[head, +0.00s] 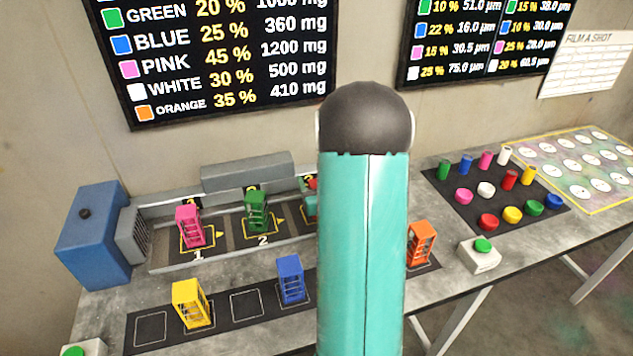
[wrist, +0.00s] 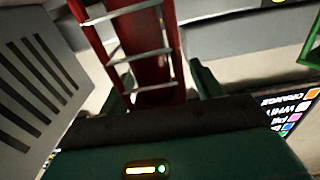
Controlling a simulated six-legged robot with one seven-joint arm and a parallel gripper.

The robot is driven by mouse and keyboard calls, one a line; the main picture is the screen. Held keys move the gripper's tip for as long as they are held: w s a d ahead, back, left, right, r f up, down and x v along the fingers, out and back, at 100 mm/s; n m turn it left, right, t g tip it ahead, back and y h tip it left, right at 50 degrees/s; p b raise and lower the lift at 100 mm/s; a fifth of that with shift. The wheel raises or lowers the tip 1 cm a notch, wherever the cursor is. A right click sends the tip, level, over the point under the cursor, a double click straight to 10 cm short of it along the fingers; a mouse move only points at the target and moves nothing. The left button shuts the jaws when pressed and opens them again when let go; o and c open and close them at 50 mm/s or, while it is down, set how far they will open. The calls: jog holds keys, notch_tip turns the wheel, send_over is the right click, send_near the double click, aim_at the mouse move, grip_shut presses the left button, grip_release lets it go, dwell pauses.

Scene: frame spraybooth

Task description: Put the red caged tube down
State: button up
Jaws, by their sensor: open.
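The red caged tube (wrist: 146,30) fills the upper middle of the wrist view, a red frame with pale crossbars. In the head view only a small red piece of the tube (head: 312,183) shows at station 3, beside my teal arm, which hides the rest and most of my gripper. What the tube rests on is hidden.
A pink caged tube (head: 189,227) stands at station 1 and a green one (head: 256,211) at station 2. Yellow (head: 191,304), blue (head: 290,280) and orange (head: 420,243) ones stand on the front strip. A blue machine (head: 93,235) stands left.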

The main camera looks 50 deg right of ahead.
jog(key=v, duration=0.7)
jog(key=shift+s, duration=0.2)
